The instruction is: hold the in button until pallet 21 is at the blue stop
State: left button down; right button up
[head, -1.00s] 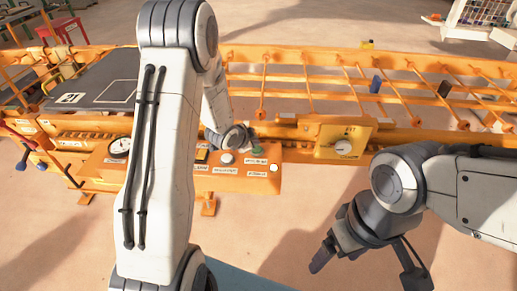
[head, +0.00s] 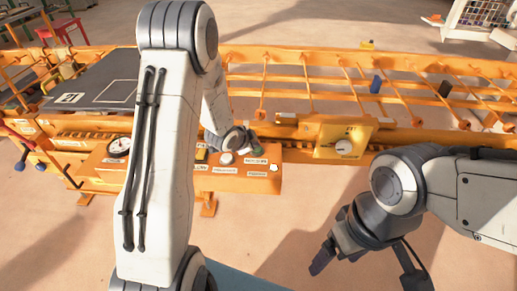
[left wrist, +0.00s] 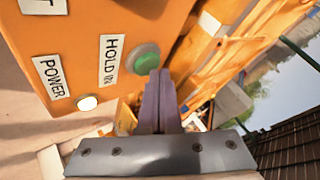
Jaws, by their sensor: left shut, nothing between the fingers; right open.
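Pallet 21 (head: 95,88) is a dark flat plate with a white number label and a white square outline, lying at the left of the orange conveyor and partly behind my left arm. A small upright blue piece (head: 376,84), apparently the blue stop, stands well to its right. The green button (left wrist: 144,58) is on the orange panel beside a HOLD IN label. My left gripper (left wrist: 158,78) is shut and empty, its fingertips at the button's edge; I cannot tell whether they press it. It also shows in the head view (head: 246,142). My right gripper (head: 322,262) is open and empty, low in front.
The orange control panel (head: 235,184) carries a gauge (head: 119,146) and a lit white POWER lamp (left wrist: 87,103). A yellow box with a dial (head: 343,146) stands right of it. A black upright piece (head: 444,89) is beyond the blue one. Open floor lies in front.

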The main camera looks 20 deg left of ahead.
pick_arm(q)
jog(key=shift+f+b, duration=0.4)
jog(key=shift+f, duration=0.1)
dwell(1.5)
jog(key=shift+r, duration=0.15)
dwell(3.2)
jog(key=shift+r+p, duration=0.75)
jog(key=shift+r, duration=0.05)
notch_tip(320, 180, up, 5)
jog(key=p, duration=0.4)
jog(key=shift+r, duration=0.1)
jog(key=shift+d, duration=0.1)
dwell(0.9)
